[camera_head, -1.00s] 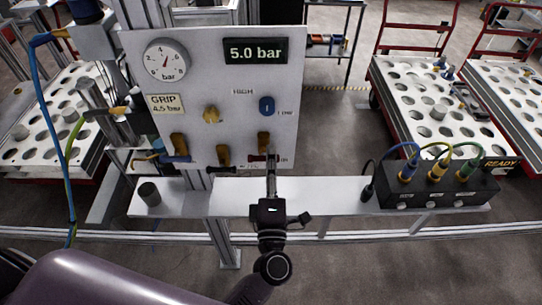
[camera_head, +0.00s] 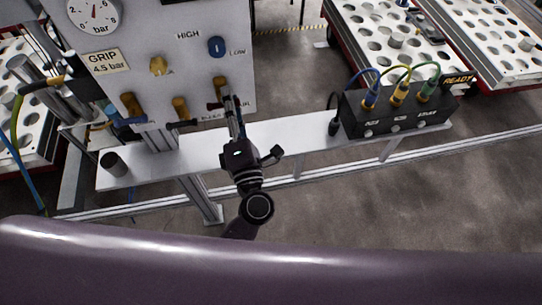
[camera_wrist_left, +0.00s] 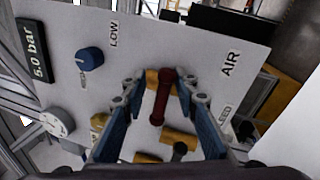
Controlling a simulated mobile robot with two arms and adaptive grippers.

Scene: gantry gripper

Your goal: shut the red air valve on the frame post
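The red air valve handle (camera_wrist_left: 160,98) shows in the left wrist view near the AIR label, in front of its brass body (camera_wrist_left: 153,77). My left gripper (camera_wrist_left: 160,110) is open, with one blue-padded finger on each side of the handle; I see gaps between pads and handle. In the head view, my left gripper (camera_head: 230,108) is at the panel's lower right and partly covers the dark red handle (camera_head: 213,105). The brass body (camera_head: 221,86) runs up and down there, with the handle's visible end sticking out to the left. My right gripper is not in view.
The panel (camera_head: 195,70) also bears a black-handled valve (camera_head: 181,108), a blue-handled valve (camera_head: 131,106) and a blue knob (camera_head: 216,46). The wrist view's display (camera_wrist_left: 38,60) reads 5.0 bar. A shelf (camera_head: 200,155) below holds a dark cylinder (camera_head: 114,164) and a cabled box (camera_head: 395,115).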

